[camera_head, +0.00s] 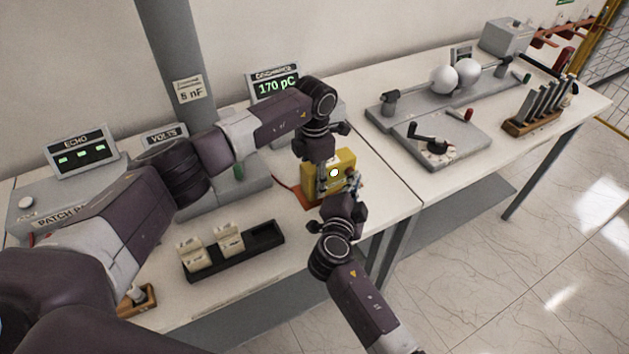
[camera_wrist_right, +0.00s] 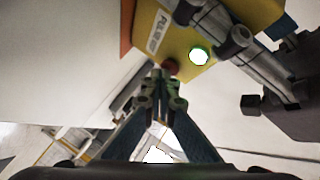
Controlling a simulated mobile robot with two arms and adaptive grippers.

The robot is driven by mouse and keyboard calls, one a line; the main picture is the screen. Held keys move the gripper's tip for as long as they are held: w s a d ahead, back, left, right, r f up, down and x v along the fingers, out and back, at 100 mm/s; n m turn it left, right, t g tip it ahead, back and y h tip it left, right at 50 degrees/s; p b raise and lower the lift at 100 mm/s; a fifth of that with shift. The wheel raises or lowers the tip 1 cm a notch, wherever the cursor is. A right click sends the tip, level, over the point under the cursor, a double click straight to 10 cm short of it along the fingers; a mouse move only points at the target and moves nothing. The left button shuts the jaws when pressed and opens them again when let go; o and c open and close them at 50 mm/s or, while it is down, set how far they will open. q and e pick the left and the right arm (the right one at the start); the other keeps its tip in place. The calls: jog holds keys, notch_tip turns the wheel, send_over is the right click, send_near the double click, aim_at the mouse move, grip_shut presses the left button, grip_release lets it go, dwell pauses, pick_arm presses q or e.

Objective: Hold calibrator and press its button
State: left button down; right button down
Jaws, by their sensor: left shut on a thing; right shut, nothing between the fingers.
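The calibrator is a yellow box (camera_head: 343,163) with a lit round whitish-green spot on its face. It stands on an orange-red base or mat (camera_head: 291,190) near the table's front edge. My left gripper (camera_head: 325,178) comes down from above and is shut on the calibrator. My right gripper (camera_head: 348,188) is shut and empty, close in front of the box's face. In the right wrist view the calibrator (camera_wrist_right: 181,40) shows a white label, the lit green-white spot and a reddish round button (camera_wrist_right: 170,67). The right fingertips (camera_wrist_right: 160,80) are at or just short of this button; contact is unclear.
A display reading 170 pC (camera_head: 276,84) stands behind my left arm. A dark tray (camera_head: 264,237) with labelled blocks lies to the left. A grey apparatus with two white spheres (camera_head: 456,76) and a crank plate (camera_head: 436,140) stand on the right table.

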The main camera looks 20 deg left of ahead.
pick_arm(q)
jog(key=shift+d, duration=0.1)
pick_arm(e)
jog(key=shift+a+r, duration=0.1)
jog(key=shift+a, duration=0.1)
jog(key=shift+s+d+r, duration=0.1)
jog(key=shift+s+d, duration=0.05)
jog(key=shift+s, duration=0.15)
dwell(0.3)
jog(key=shift+s+d, duration=2.15)
jog(key=shift+d, duration=0.1)
pick_arm(q)
jog(key=c, duration=1.2)
grip_release()
